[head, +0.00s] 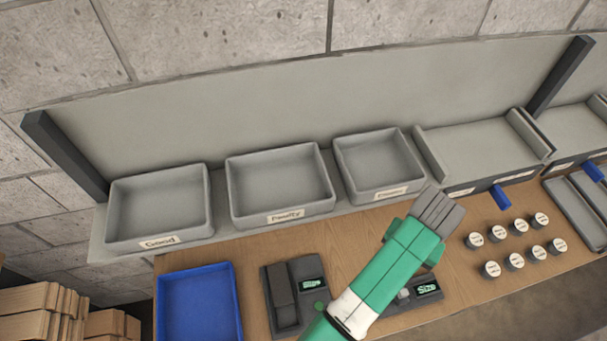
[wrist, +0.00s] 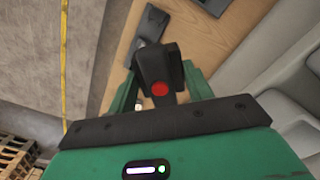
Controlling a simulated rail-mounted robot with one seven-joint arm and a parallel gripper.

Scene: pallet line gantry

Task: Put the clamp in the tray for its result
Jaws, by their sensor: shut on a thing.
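The clamp (wrist: 152,65), dark with a round red spot, is between the green fingers of my gripper (wrist: 160,85) in the wrist view. My gripper is shut on it, above the wooden bench. In the head view my green arm reaches up from the bottom and I cannot make out the clamp there. Three grey trays stand in a row along the back: the Good tray (head: 158,239), the Faulty tray (head: 300,213) and a third tray (head: 372,195) whose label is too blurred to read. All three look empty.
A blue tray (head: 199,268) lies at the bench's front left. Two dark devices with green displays, the left one (head: 283,295) and the right one (head: 428,288), stand beside it, the right one partly behind my arm. Several labelled round pieces (head: 515,263) stand at right.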

